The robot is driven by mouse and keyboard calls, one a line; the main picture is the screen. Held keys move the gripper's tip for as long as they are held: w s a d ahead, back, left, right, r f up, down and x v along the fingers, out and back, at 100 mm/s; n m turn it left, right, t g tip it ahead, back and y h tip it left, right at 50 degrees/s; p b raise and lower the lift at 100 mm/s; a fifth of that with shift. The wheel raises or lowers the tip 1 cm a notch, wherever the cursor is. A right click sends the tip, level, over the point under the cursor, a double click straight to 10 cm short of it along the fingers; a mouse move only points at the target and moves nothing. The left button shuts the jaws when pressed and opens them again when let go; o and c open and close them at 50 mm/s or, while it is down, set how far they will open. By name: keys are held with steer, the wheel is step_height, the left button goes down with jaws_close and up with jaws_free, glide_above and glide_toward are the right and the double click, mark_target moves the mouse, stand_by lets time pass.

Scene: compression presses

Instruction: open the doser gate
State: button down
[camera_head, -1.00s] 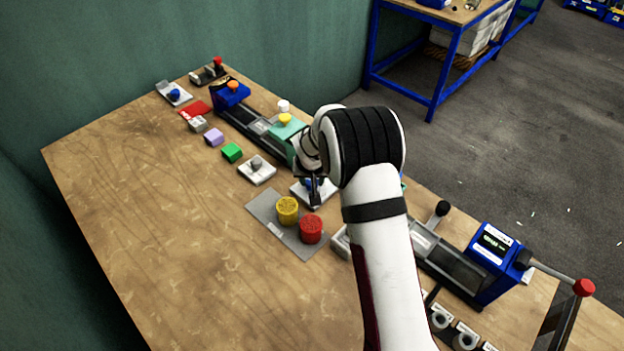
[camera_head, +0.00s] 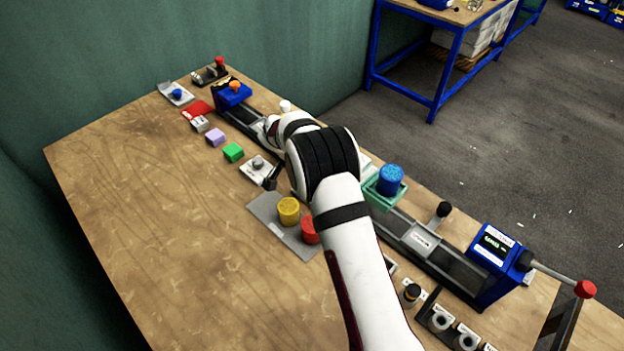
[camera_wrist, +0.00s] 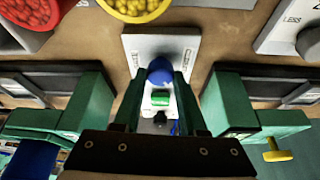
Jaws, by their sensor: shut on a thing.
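A white plate (camera_wrist: 142,50) with lettering along its sides carries a round blue knob (camera_wrist: 160,70), seen in the middle of the wrist view. I take this knob to be the gate's handle. My gripper (camera_wrist: 160,88) is shut on the blue knob, with one dark green finger on each side. A small green block (camera_wrist: 160,98) shows between the fingers, just below the knob. In the head view my arm hides the gripper, the knob and most of this plate.
Yellow (camera_head: 288,211) and red (camera_head: 309,229) containers stand on a grey plate (camera_head: 265,215). A blue cup (camera_head: 390,180) sits on a teal holder (camera_head: 385,200). A white plate with a grey knob (camera_head: 257,163) is near. Small blocks lie farther left. The table's left front is clear.

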steer(key=m, duration=0.2)
steer(key=m+g, duration=0.1)
steer(key=m, duration=0.1)
steer(key=shift+w+a+g+h, duration=0.1)
steer(key=shift+g+h, duration=0.2)
steer(key=shift+m+g, duration=0.6)
steer(key=shift+m, duration=1.5)
steer(key=shift+c, duration=2.3)
jaws_free()
steer(key=shift+w, duration=0.1)
steer(key=v, duration=0.7)
steer(key=shift+a+r, duration=0.2)
